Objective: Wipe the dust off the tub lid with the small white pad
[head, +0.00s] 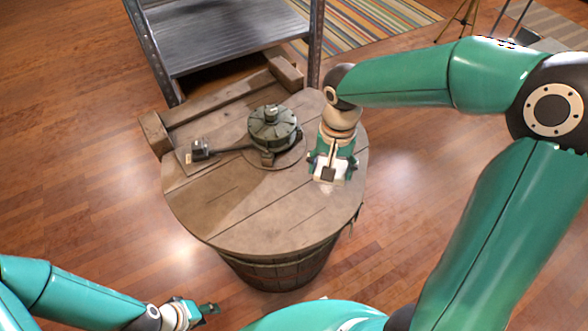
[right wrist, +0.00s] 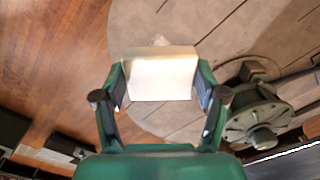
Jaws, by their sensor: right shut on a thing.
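The tub lid (head: 270,225) is a round top of worn brown planks on a wooden tub (head: 280,268). My right gripper (head: 330,172) is over the right part of the lid, pointing down. It is shut on the small white pad (right wrist: 160,76), which spans between its two fingers in the right wrist view. Whether the pad touches the lid is unclear. A small pale smudge (right wrist: 158,40) shows just beyond the pad and may be dust. My left gripper (head: 207,311) is low at the lower left, off the lid; its finger opening is unclear.
A dark green metal device (head: 273,128) with a lever (head: 200,150) stands on the lid's back half, left of my right gripper; it also shows in the right wrist view (right wrist: 258,118). A wooden beam (head: 215,108) and a metal step unit (head: 215,40) are behind. The lid's front is clear.

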